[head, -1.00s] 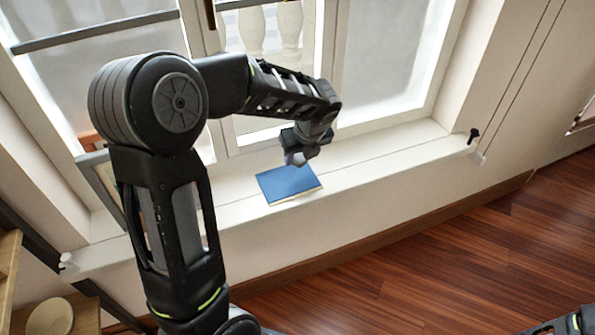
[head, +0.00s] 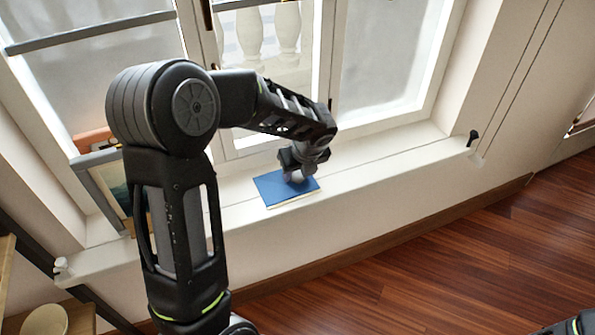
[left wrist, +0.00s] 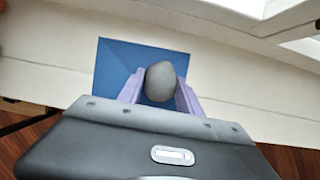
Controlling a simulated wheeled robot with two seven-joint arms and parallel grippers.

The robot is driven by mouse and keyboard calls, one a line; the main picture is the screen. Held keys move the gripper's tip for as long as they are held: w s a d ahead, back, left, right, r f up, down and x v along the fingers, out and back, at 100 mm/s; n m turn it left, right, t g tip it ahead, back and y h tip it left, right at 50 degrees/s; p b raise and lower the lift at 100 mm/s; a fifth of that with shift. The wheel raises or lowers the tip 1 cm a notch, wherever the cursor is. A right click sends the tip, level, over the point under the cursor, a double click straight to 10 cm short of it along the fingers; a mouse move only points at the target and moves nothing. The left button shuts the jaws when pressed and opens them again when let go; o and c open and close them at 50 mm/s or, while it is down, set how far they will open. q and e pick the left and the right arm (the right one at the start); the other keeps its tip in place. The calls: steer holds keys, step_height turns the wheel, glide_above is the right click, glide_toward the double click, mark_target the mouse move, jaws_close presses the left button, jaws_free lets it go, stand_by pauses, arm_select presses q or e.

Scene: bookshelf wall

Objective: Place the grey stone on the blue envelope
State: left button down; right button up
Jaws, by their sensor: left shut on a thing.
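The blue envelope (head: 275,190) lies flat on the white window sill in the head view. It also shows in the left wrist view (left wrist: 117,62), behind the stone. The grey stone (left wrist: 160,82) is rounded and sits between the two purple-grey fingers of my left gripper (left wrist: 160,92). My left gripper (head: 296,178) is shut on the stone, over the envelope's upper right part. I cannot tell whether the stone touches the envelope. In the head view the stone is mostly hidden by the gripper.
The window sill (head: 390,163) is clear to the right of the envelope. A framed picture (head: 105,185) leans at the sill's left end. Window panes stand close behind the arm. A pale round object (head: 45,321) sits on wood at lower left.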

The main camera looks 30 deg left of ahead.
arm_select(q)
steer(key=shift+f, duration=0.2)
steer(key=c, duration=0.8)
jaws_free()
steer(key=shift+r, duration=0.15)
steer(key=shift+r, duration=0.25)
steer(key=p+v, duration=0.2)
steer(key=v, duration=0.9)
steer(key=shift+s+d+r+p, duration=0.1)
steer(key=shift+d+r+p, duration=0.15)
steer(key=shift+p, duration=0.1)
